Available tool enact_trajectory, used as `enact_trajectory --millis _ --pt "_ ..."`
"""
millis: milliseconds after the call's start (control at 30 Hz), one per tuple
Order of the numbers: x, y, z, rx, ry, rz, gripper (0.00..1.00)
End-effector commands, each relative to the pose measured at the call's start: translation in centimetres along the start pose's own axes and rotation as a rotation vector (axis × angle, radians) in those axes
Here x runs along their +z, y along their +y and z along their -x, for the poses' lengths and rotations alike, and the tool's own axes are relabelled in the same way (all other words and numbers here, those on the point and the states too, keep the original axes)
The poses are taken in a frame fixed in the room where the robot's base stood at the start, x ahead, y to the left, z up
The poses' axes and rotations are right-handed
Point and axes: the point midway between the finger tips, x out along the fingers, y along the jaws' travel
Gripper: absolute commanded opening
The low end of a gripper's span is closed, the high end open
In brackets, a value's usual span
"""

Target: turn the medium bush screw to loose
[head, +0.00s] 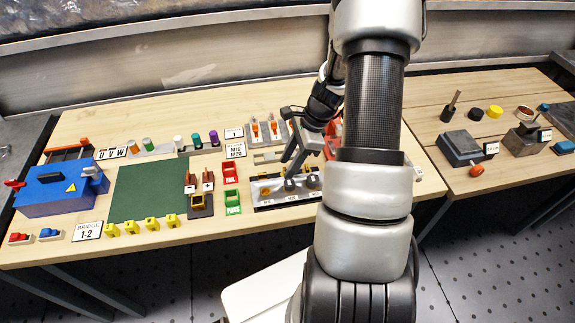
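I cannot be sure which is the medium bush screw; the middle one lies between the other two. My gripper (291,168) points down over the plate, just above or at the middle screw. Contact is unclear, and I cannot tell whether the fingers are apart or closed.
Red (232,172) and green (232,202) bins stand left of the plate. A plate with orange-topped parts (265,131) lies behind. A green mat (150,190) and blue box (60,190) are further left.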

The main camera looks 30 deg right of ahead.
Motion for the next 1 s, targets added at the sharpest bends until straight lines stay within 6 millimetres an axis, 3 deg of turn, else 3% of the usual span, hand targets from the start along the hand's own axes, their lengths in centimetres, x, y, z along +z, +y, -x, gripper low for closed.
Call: enact_trajectory --millis 133,433,667,1000 --pt "-0.01 0.02 -1.10 0.000 0.000 -0.001 0.39" --pt "-0.02 0.00 -1.31 -0.001 0.001 0.000 0.39" --pt "-0.01 0.00 -1.29 -0.001 0.001 0.000 0.02" --pt "-0.04 -0.09 -1.29 0.014 0.002 0.038 0.00"
